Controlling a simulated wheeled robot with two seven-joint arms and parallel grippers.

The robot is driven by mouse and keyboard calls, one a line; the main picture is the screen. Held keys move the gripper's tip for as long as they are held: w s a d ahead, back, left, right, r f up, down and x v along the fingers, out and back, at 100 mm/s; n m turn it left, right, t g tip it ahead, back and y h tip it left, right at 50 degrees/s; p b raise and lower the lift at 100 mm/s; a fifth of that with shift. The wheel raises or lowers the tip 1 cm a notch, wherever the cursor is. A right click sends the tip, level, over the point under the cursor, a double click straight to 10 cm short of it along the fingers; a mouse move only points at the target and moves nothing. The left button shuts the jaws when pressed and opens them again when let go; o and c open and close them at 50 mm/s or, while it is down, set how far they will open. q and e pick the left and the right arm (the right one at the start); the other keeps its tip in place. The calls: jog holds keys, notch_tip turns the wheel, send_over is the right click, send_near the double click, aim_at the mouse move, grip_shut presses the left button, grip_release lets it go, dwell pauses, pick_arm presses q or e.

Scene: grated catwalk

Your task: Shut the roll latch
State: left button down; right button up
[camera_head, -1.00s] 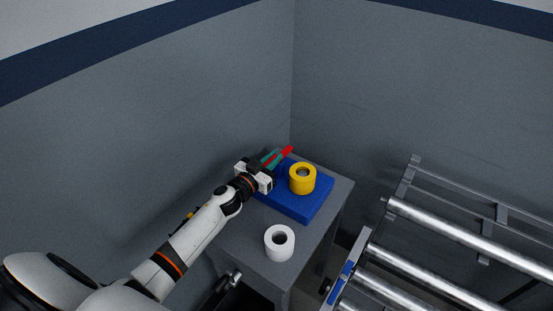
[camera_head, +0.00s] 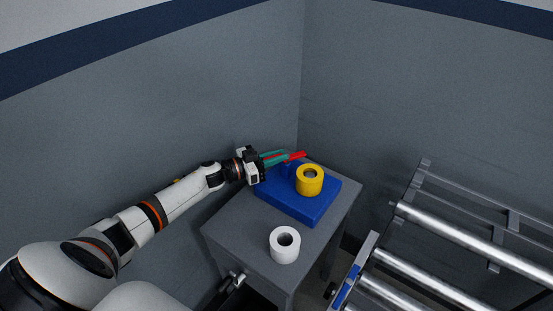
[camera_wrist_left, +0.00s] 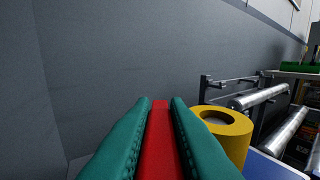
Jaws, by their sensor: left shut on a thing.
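A red lever (camera_head: 299,155) shows at the back of a blue base (camera_head: 311,214), beside a yellow roll (camera_head: 310,183). My left gripper (camera_head: 283,157) comes in from the left with teal fingers and is shut on the red lever. The left wrist view shows the lever (camera_wrist_left: 160,140) between the two teal fingers (camera_wrist_left: 160,102), with the yellow roll (camera_wrist_left: 234,143) just to their right. The lever's joint with the base is hidden. My right gripper is not in view.
The blue base sits on a grey table (camera_head: 235,236) in a wall corner. A white roll (camera_head: 285,246) stands at the table's front. A metal roller conveyor (camera_head: 430,275) stands to the right. Grey walls (camera_head: 200,120) close off the back and left.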

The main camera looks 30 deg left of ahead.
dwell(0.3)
pick_arm(q)
jog(key=c, duration=1.4)
grip_release()
notch_tip(320, 180, up, 10)
jog(key=p, duration=1)
